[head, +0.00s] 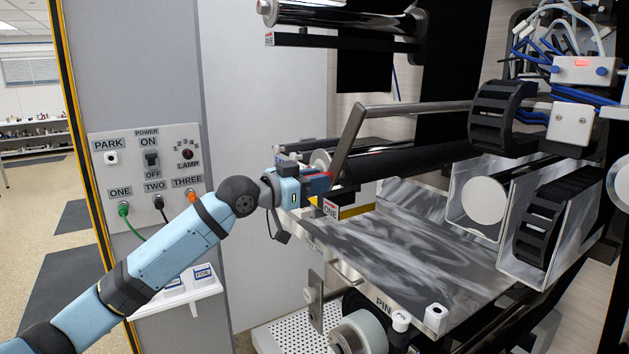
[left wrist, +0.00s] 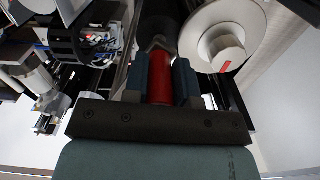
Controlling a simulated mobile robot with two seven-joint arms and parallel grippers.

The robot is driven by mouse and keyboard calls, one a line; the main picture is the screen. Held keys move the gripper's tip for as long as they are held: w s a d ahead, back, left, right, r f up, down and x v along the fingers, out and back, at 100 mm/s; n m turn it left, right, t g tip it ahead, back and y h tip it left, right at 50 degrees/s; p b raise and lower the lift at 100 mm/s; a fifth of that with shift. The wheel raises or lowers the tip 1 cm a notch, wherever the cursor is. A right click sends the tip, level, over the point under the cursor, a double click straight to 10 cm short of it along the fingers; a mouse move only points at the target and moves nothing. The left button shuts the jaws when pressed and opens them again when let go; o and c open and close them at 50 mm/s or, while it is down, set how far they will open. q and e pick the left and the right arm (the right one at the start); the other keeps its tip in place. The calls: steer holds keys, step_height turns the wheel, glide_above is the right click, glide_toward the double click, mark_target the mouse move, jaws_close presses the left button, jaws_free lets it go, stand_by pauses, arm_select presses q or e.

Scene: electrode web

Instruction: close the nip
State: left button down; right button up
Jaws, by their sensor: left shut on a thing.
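The nip shows as a long black roller (head: 415,160) under a grey metal bar (head: 420,108). A flat grey lever arm (head: 349,135) slopes down from the bar's left end towards my left gripper (head: 322,184). That gripper is shut on a red handle, which shows between the two fingers in the left wrist view (left wrist: 160,80). The head view mostly hides the handle behind the gripper. A pale round roller end (left wrist: 222,45) is just right of the fingers in the wrist view. I cannot tell whether the rollers touch. My right gripper is in neither view.
A grey metal plate (head: 400,250) lies below the roller. A switch panel (head: 150,175) with cables stands left, behind my left arm. A small white shelf (head: 175,298) with labelled blocks is below it. Black cable chains (head: 495,115) and blue tubes crowd the right.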

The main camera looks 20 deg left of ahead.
arm_select(q)
steer(key=shift+a+r, duration=0.15)
steer(key=shift+r, duration=0.2)
steer(key=c, duration=1.2)
jaws_free()
steer(key=shift+c, duration=0.2)
steer(key=o, duration=0.3)
steer(key=shift+w, duration=0.1)
steer(key=shift+f, duration=0.15)
steer(key=shift+s+a+f, duration=0.1)
steer(key=shift+s+a, duration=0.2)
steer(key=shift+s, duration=0.15)
steer(key=shift+b+v, duration=1.5)
steer(key=shift+v, duration=4.85)
